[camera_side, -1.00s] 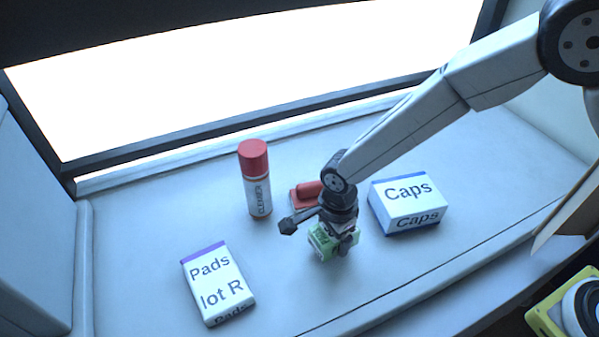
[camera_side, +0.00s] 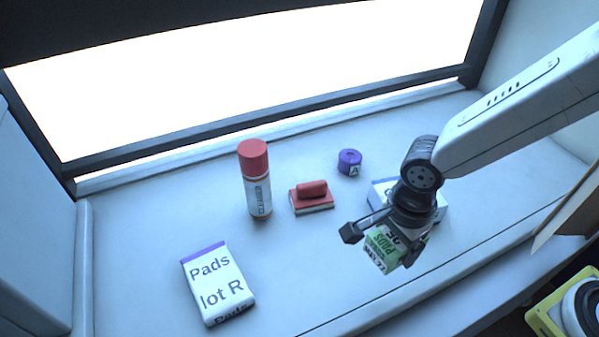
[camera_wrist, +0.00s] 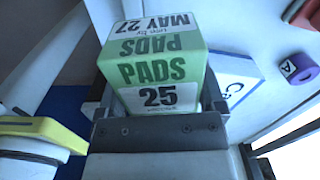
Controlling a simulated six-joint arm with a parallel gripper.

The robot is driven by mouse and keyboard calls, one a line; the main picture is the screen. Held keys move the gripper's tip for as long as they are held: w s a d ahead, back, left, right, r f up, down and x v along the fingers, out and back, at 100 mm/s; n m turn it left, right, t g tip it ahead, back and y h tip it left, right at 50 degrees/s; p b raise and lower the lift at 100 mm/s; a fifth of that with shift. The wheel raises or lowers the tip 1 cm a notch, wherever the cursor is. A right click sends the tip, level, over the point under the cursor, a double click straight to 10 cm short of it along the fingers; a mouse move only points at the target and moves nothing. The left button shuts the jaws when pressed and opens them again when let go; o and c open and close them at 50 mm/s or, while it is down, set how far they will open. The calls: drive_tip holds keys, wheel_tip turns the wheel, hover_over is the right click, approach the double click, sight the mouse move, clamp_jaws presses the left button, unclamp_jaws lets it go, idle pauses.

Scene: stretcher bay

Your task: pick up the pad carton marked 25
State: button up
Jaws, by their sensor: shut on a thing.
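The pad carton marked 25 (camera_wrist: 158,72) is green and white, with "PADS", "25" and "MAY 27" printed on it in the wrist view. It also shows in the side view (camera_side: 381,250), tilted and raised above the counter, in front of the Caps box. My gripper (camera_side: 393,243) is shut on this carton, with one finger on each side of it. The fingers also flank it in the wrist view (camera_wrist: 160,105). Part of the carton is hidden by my gripper in the side view.
A white Pads lot R box (camera_side: 218,283) lies at the front left. A red-capped cleaner can (camera_side: 257,180), a red-handled block (camera_side: 311,198) and a purple roll marked A (camera_side: 349,162) stand behind. A Caps box (camera_side: 380,190) is partly hidden by my gripper. The front middle counter is clear.

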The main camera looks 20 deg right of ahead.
drive_tip(key=shift+s+d+r, duration=0.25)
drive_tip(key=shift+s+d, duration=0.05)
drive_tip(key=shift+s, duration=0.25)
drive_tip(key=shift+s+d+r, duration=0.25)
drive_tip(key=shift+s, duration=0.25)
